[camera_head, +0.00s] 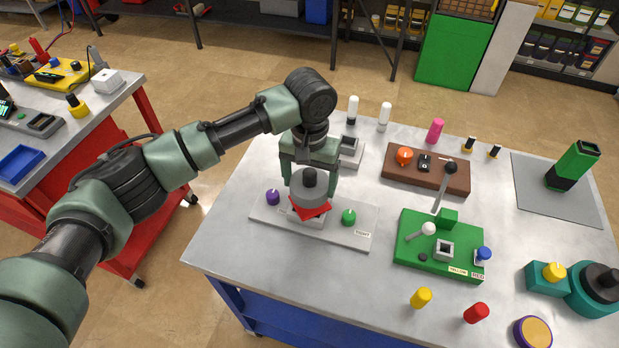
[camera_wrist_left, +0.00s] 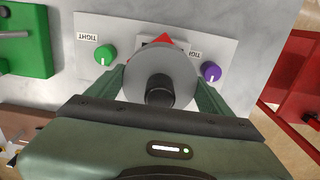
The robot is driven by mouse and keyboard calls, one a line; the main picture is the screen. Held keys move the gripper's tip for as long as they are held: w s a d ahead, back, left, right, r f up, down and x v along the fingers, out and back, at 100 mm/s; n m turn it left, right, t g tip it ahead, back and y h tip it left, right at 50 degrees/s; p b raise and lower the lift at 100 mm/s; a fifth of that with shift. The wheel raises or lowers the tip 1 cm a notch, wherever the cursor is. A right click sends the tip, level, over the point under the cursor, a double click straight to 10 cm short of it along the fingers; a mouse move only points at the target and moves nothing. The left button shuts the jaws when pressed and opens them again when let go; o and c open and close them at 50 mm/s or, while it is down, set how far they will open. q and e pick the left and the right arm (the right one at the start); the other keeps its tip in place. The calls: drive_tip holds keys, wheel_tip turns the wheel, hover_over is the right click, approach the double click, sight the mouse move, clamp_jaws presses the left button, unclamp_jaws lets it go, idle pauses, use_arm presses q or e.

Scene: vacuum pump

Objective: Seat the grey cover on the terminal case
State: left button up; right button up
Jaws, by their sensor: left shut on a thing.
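My left gripper (camera_head: 309,182) is shut on the grey cover (camera_head: 308,198), a round grey piece with a black knob on top. In the left wrist view the cover (camera_wrist_left: 160,65) lies between the two green fingers. A red flat piece (camera_head: 320,212) shows under the cover, its corners sticking out at an angle. Below it is a light grey block, likely the terminal case (camera_head: 293,217), on a grey plate (camera_head: 355,236). The cover hides most of the case, and I cannot tell whether they touch. My right gripper is out of view.
A purple knob (camera_head: 273,197) and a green knob (camera_head: 348,217) flank the case on the plate. A small grey open box (camera_head: 351,150) stands behind my gripper. A green block with levers (camera_head: 410,258) and a brown block (camera_head: 455,184) stand to the right.

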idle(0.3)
use_arm(q)
drive_tip(key=shift+f, duration=1.05)
idle(0.4)
drive_tip(key=shift+f, duration=0.5)
drive_tip(key=shift+f+p, duration=0.1)
drive_tip(key=shift+p, duration=0.5)
drive_tip(key=shift+f, duration=0.1)
idle(0.5)
drive_tip(key=o, duration=1.4)
